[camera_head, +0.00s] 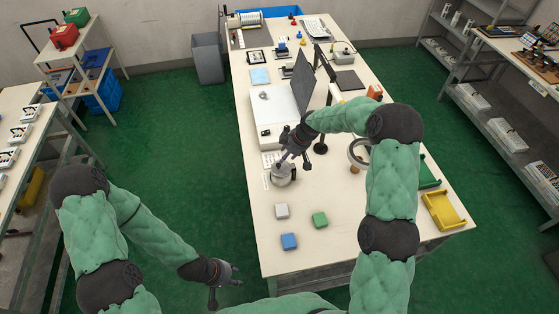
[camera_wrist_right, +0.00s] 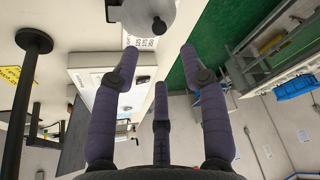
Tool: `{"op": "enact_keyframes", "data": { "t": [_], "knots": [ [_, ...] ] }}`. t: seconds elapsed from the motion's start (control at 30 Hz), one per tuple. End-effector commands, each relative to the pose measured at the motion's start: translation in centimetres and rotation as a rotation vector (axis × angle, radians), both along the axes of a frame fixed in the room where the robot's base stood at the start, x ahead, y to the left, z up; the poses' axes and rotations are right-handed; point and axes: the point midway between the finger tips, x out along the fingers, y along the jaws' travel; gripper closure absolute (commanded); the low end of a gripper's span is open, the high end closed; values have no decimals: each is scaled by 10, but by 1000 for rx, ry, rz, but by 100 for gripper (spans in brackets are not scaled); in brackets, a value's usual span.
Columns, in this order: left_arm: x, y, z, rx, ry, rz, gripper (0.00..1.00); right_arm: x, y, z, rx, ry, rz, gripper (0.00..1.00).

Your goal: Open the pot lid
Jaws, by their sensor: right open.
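The small silver-grey pot (camera_head: 283,177) stands upright on the near part of the white table. Its lid has a dark knob, and the lid (camera_wrist_right: 145,10) with the knob shows at the top of the right wrist view. The lid looks seated on the pot. My right gripper (camera_head: 295,160) is just above and beside the pot, open and empty; in the right wrist view its spread fingers (camera_wrist_right: 158,62) point toward the lid, apart from the knob. My left gripper (camera_head: 226,284) is open and empty, off the table's left edge above the green floor.
A yellow tray (camera_head: 443,211) is at the right edge. A white box (camera_head: 273,108) and a dark monitor (camera_head: 303,84) stand behind.

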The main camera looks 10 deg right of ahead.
Motion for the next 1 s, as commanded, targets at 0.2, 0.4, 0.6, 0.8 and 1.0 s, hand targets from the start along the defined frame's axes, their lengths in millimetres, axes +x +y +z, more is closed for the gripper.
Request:
{"op": "enact_keyframes", "data": {
  "t": [0.2, 0.4, 0.6, 0.8, 1.0],
  "knots": [
    [0, 0, 0, 0, 0, 0, 60, 9, 10, -36, 0, 4, 0, 56],
    [0, 0, 1, 0, -1, 0, 60, 17, 18, -61, 0, 2, -1, 56],
    [0, 0, 1, 0, -1, 0, 60, 22, 22, -76, 0, 2, -1, 56],
    [0, 0, 1, 0, -1, 0, 60, 24, 23, -81, 1, 1, -2, 56],
    [0, 0, 1, 0, -1, 0, 60, 24, 23, -81, 0, 0, -1, 56]
  ]
}}
